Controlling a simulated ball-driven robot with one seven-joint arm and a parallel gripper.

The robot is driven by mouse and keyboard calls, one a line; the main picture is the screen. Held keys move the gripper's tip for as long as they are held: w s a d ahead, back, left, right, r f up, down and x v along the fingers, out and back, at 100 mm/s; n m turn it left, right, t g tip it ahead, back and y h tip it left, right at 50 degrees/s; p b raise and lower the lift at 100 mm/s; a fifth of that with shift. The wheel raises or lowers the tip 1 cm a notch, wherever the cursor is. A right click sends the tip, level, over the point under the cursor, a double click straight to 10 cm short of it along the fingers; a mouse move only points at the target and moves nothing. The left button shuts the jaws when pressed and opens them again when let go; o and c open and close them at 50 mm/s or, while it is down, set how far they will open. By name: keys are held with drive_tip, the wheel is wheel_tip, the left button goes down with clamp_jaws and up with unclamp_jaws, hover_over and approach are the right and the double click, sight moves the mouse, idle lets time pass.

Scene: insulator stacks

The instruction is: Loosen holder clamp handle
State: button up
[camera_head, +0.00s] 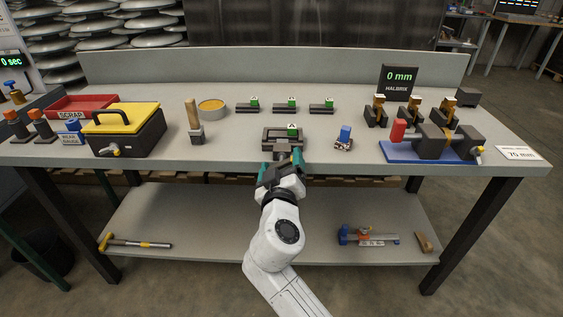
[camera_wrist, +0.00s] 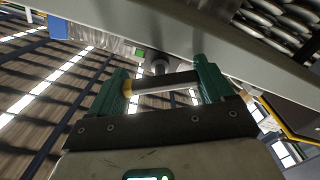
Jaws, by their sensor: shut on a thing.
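The holder (camera_head: 268,134) is a dark frame at the front middle of the bench, with a green piece (camera_head: 292,130) marked with a letter on it. My gripper (camera_head: 283,157) is at the bench's front edge, right in front of the holder. A dark round spindle (camera_wrist: 159,66) shows behind the bar. In the head view my gripper hides the handle.
Three similar green-topped pieces (camera_head: 285,106) stand behind the holder. A yellow-lidded box (camera_head: 130,128) and a wooden-handled tool (camera_head: 194,118) are to the left. A blue-topped item (camera_head: 345,137) and a blue-based device (camera_head: 430,148) are to the right. A shelf (camera_head: 200,220) lies below.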

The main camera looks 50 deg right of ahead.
drive_tip(key=n+p, duration=0.3)
drive_tip(key=n, duration=0.3)
drive_tip(key=shift+r+n, duration=0.1)
drive_tip(key=shift+n, duration=0.2)
drive_tip(key=n+p, duration=0.1)
drive_tip(key=n, duration=0.1)
drive_tip(key=shift+n, duration=0.3)
drive_tip(key=shift+a+n+p, duration=0.1)
drive_tip(key=shift+n+p, duration=0.95)
drive_tip(key=shift+n, duration=0.65)
drive_tip(key=shift+f, duration=0.2)
drive_tip(key=o, duration=0.9)
drive_tip(key=shift+o, duration=0.2)
drive_tip(key=v, duration=1)
drive_tip(key=shift+s+a, duration=0.25)
drive_tip(key=shift+a, duration=0.05)
